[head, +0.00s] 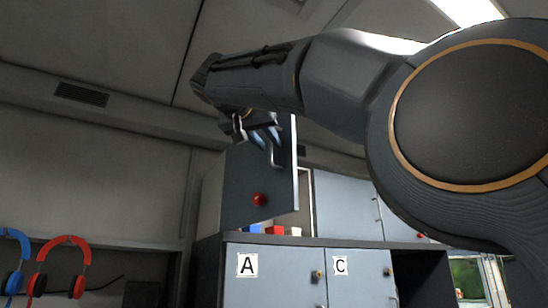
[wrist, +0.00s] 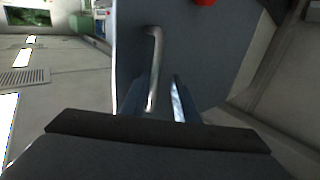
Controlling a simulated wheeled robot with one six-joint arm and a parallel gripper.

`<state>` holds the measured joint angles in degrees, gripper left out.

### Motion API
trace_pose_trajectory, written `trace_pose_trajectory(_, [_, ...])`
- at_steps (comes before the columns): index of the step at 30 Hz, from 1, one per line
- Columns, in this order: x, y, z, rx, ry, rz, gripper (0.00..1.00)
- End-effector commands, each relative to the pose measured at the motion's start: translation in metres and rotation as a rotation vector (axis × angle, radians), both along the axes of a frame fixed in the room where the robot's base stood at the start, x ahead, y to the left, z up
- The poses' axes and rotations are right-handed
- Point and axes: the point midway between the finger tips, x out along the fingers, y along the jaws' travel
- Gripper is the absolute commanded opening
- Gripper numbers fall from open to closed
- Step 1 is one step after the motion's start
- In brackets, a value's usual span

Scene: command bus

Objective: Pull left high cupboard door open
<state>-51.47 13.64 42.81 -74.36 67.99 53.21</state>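The left high cupboard door (head: 240,185) is a dark blue-grey panel with a red round knob (head: 259,199) low on its face. It stands swung out from the cupboard, its free edge to the right. Its metal bar handle (head: 275,153) is near that edge. My gripper (head: 262,137) is at the handle's upper part. In the wrist view the door (wrist: 215,60) fills the middle, and the handle (wrist: 154,60) runs down between the two fingers of my gripper (wrist: 156,98). The fingers are apart, with a gap showing between handle and right finger. Contact with the handle cannot be told.
Blue, red and white small items (head: 275,230) show below the door's lower edge. Another high cupboard door (head: 345,205) to the right is closed. Lower doors marked A (head: 247,264) and C (head: 341,265) are closed. Red headphones (head: 63,262) hang at the left wall.

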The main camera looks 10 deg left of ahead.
Motion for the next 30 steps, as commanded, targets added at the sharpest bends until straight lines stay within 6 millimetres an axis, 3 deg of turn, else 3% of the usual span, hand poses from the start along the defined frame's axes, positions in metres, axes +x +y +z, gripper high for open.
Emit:
trace_pose_trajectory(16, [-0.069, 0.015, 0.0, 0.001, -0.001, 0.002, 0.28])
trace_pose_trajectory(30, [-0.075, 0.015, 0.0, 0.001, 0.0, -0.001, 0.28])
